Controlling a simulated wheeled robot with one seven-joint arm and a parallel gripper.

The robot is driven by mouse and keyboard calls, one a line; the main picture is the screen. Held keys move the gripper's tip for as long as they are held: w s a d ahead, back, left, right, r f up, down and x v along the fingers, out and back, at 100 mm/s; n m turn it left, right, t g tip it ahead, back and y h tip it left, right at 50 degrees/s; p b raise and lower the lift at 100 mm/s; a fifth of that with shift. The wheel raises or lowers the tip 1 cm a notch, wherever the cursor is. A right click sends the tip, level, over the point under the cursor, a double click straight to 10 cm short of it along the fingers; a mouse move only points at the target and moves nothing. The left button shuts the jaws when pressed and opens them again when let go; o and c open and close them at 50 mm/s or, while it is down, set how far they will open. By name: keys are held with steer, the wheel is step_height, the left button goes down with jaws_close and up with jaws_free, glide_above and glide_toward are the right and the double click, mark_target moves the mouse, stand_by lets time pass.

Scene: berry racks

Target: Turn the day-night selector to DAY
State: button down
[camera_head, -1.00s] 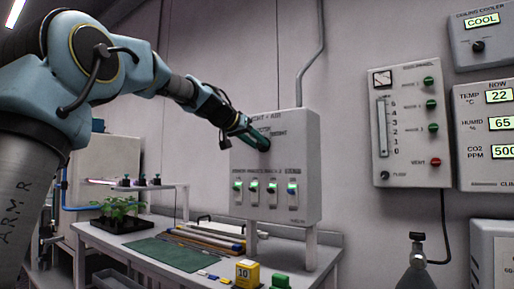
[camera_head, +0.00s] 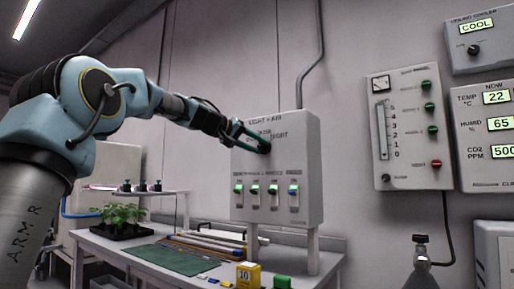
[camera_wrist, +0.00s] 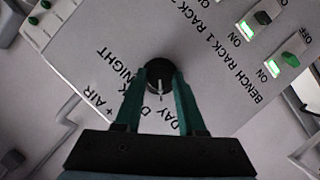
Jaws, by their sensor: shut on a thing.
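The day-night selector is a round black knob (camera_wrist: 160,75) with a white pointer on the grey light-and-air panel (camera_head: 245,205). It also shows in the head view (camera_head: 264,148), partly hidden by my fingers. My gripper (camera_wrist: 160,78) has its two green fingers on either side of the knob, shut on it. In the wrist view the pointer is directed down between the fingers, toward the DAY side. The NIGHT lettering lies to the upper left there. The middle lettering is partly covered by a finger.
A row of several green-lit rack switches (camera_head: 256,190) sits below the selector. A gas panel (camera_head: 405,130) and climate displays (camera_head: 500,122) hang on the right. The bench below holds a seedling tray (camera_head: 122,231), a green mat (camera_head: 172,258) and a yellow box (camera_head: 247,274).

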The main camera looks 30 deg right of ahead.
stand_by(0.4)
steer(key=c, duration=0.5)
jaws_free()
steer(key=b+v, duration=0.2)
steer(key=v, duration=0.8)
steer(key=shift+a, duration=0.4)
steer(key=shift+r, duration=0.1)
